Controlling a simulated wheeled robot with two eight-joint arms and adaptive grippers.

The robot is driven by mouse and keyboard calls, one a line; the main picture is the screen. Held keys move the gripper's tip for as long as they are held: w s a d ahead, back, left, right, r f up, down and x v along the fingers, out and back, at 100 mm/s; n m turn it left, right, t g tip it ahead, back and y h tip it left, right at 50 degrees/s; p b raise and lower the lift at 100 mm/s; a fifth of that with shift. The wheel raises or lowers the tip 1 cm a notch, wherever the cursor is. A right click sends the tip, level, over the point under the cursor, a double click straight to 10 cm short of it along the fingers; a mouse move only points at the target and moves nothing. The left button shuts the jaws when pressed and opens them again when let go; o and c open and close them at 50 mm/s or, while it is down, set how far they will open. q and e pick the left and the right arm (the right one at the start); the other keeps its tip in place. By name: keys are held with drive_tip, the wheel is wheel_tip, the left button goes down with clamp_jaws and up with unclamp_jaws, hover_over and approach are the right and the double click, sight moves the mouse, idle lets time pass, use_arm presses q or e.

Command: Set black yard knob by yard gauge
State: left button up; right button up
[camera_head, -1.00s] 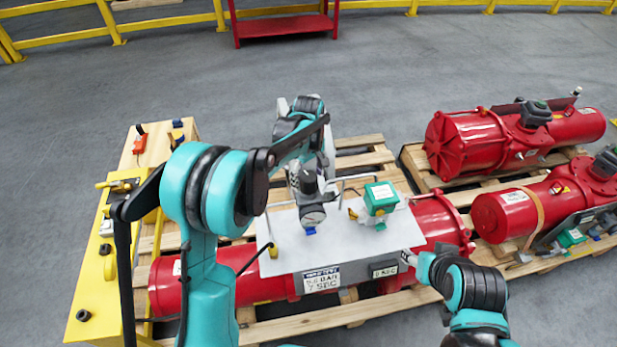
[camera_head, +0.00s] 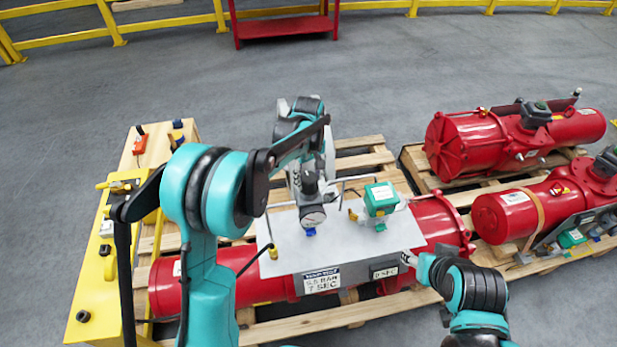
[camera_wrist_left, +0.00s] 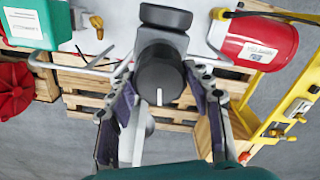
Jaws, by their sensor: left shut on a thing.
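The black knob (camera_wrist_left: 160,75), with a white pointer line, sits on a grey body in the left wrist view. My left gripper (camera_wrist_left: 165,97) has its fingers on either side of the knob and is shut on it. In the head view the knob is the dark part (camera_head: 308,183) above the gauge, with my left gripper partly hidden behind my arm. The yard gauge (camera_head: 313,217) has a round white dial and stands on the grey panel; its needle is too small to read. My right arm is at the lower right; its gripper opening cannot be made out.
A green box (camera_head: 381,198) stands right of the gauge. More red actuators (camera_head: 470,140) lie at right. A yellow bench (camera_head: 95,290) is at left.

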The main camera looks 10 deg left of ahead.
use_arm(q)
drive_tip(key=m, duration=1.3)
drive_tip(key=shift+d+m, duration=0.1)
drive_tip(key=shift+m, duration=0.2)
drive_tip(key=m, duration=0.4)
drive_tip(key=shift+m, duration=0.3)
drive_tip(key=o, duration=1.2)
drive_tip(key=shift+c, duration=0.2)
drive_tip(key=shift+r, duration=0.1)
